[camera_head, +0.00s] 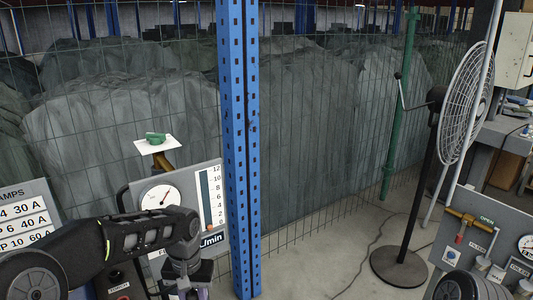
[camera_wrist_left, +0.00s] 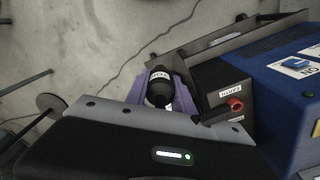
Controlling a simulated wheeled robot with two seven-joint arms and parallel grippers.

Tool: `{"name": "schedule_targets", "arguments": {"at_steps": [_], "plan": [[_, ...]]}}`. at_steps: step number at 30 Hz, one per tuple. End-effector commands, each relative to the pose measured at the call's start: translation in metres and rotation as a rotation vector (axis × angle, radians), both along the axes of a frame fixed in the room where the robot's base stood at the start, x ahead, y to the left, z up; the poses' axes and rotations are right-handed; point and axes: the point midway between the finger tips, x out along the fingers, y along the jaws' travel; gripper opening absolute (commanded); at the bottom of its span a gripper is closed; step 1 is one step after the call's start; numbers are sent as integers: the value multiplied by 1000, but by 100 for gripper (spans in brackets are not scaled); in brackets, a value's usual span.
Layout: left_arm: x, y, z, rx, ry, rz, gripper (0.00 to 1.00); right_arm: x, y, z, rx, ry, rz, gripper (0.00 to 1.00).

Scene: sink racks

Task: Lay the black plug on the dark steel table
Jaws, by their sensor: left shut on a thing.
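The black plug (camera_wrist_left: 160,92), with a white label band, sits between the purple fingers of my left gripper (camera_wrist_left: 163,100) in the left wrist view. The gripper is shut on it. In the head view my left gripper (camera_head: 190,289) is at the bottom edge, below the gauge panel, and the plug cannot be made out there. I cannot identify the dark steel table for certain in either view. My right gripper is not in view.
A blue box (camera_wrist_left: 290,85) and a dark block with a red terminal (camera_wrist_left: 235,104) stand close right of the gripper. A gauge panel (camera_head: 181,208), a blue post (camera_head: 240,150) and wire fence stand ahead. A fan (camera_head: 468,100) and valve panel (camera_head: 470,245) are at right.

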Motion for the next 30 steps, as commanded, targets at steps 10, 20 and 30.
{"name": "schedule_targets", "arguments": {"at_steps": [10,20,30], "plan": [[-19,1,-93,8,8,0,0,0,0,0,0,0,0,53],[-40,0,-150,0,0,0,0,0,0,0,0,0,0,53],[-40,0,-150,0,0,0,0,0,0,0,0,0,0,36]]}}
